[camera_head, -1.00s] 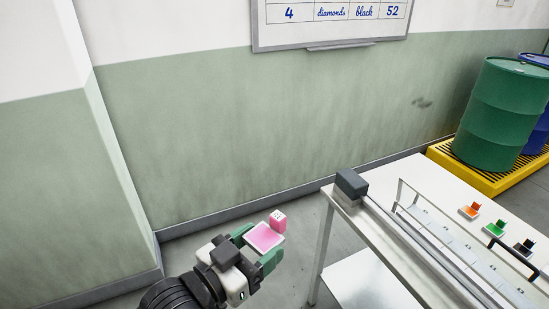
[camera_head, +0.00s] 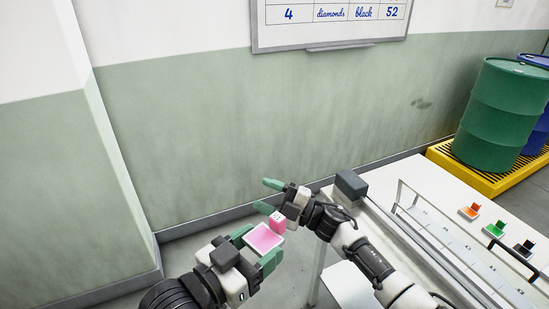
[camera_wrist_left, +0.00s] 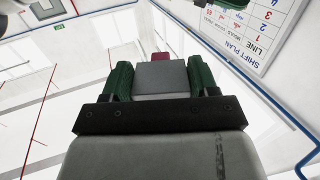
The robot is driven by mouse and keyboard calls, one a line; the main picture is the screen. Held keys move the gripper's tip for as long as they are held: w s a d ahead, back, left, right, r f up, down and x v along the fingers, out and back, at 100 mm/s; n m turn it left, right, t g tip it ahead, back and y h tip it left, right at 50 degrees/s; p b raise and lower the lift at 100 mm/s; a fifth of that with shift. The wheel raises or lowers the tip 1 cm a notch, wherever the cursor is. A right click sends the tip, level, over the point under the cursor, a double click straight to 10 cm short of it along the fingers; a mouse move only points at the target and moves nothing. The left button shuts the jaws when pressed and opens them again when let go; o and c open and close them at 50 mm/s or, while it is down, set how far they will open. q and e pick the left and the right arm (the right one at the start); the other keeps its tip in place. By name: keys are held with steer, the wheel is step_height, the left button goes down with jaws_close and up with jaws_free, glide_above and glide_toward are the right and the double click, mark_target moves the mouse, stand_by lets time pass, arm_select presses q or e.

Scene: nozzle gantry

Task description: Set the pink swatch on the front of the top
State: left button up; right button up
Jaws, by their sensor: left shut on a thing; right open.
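The pink swatch (camera_head: 263,238) is a pale-edged square plate with a pink face and a small pink block at its far edge. My left gripper (camera_head: 257,248) is shut on its plate, with one green finger on each side, and holds it in the air left of the bench. In the left wrist view the plate's grey underside (camera_wrist_left: 162,76) sits between the green fingers, with a bit of the pink block beyond. My right gripper (camera_head: 268,196) is open and empty, just above and beyond the pink block. The white bench top (camera_head: 410,172) is at the right.
Orange (camera_head: 469,211), green (camera_head: 495,228) and black (camera_head: 524,247) swatches stand on the bench. A rail with a dark grey end block (camera_head: 351,184) runs along its near left edge, partly behind my right arm. A green drum (camera_head: 500,113) stands on a yellow pallet behind.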

steer(key=s+a+r+n+g+h, duration=0.1)
steer(key=s+a+r+n+g, duration=0.3)
steer(key=r+n+g, duration=0.45)
arm_select(q)
steer(key=shift+s, duration=0.1)
arm_select(e)
step_height(320, 180, up, 12)
steer(key=n+t+h, duration=0.4)
steer(key=n+h, duration=0.6)
steer(key=h, duration=0.9)
glide_above(275, 217)
step_height(275, 217, down, 12)
steer(key=shift+r, duration=0.15)
jaws_close()
arm_select(q)
steer(key=o, duration=1)
